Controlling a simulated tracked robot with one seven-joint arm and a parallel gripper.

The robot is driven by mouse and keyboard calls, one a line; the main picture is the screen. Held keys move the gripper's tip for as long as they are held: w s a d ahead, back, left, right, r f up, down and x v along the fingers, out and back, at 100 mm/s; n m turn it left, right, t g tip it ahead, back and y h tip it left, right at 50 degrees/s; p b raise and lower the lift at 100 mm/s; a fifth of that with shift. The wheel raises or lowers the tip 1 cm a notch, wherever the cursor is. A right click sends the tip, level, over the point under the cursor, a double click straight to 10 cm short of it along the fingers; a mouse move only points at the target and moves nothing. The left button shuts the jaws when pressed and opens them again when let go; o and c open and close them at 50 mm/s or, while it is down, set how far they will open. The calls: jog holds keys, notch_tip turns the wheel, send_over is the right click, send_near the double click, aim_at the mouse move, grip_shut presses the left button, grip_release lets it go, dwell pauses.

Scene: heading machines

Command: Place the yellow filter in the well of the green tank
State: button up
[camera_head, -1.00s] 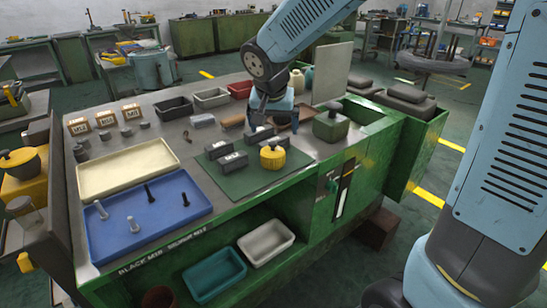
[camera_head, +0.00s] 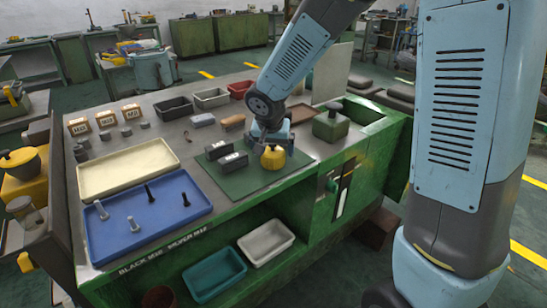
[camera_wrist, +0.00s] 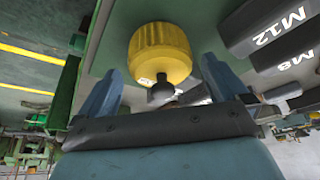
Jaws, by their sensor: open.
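The yellow filter (camera_head: 273,157), a ribbed round body with a dark knob, stands on the green mat (camera_head: 238,184) near the front of the bench. In the wrist view the filter (camera_wrist: 160,52) lies between and just beyond my open fingers. My gripper (camera_head: 274,146) is over the filter in the head view; in the wrist view my gripper (camera_wrist: 158,88) has one finger on each side of the knob, with gaps. The green tank (camera_head: 331,125) stands right of the mat on the bench; its well cannot be made out.
Dark blocks (camera_head: 232,161) stand on the mat just left of the filter. A blue tray (camera_head: 148,214) with several bolts and a cream tray (camera_head: 128,167) lie to the left. Small bins (camera_head: 212,98) line the back. A grey panel (camera_head: 332,76) stands upright behind the tank.

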aim_at(272, 150)
jog(key=shift+x, duration=1.8)
jog(key=c, duration=1.1)
jog(key=shift+r, duration=0.5)
jog(key=s+d+r, duration=0.2)
jog(key=s+r, duration=0.2)
jog(key=s+d+r, duration=0.3)
jog(key=s+r, duration=0.1)
jog(key=s+d+r, duration=0.2)
jog(key=s+r, duration=0.2)
jog(key=shift+d, duration=0.2)
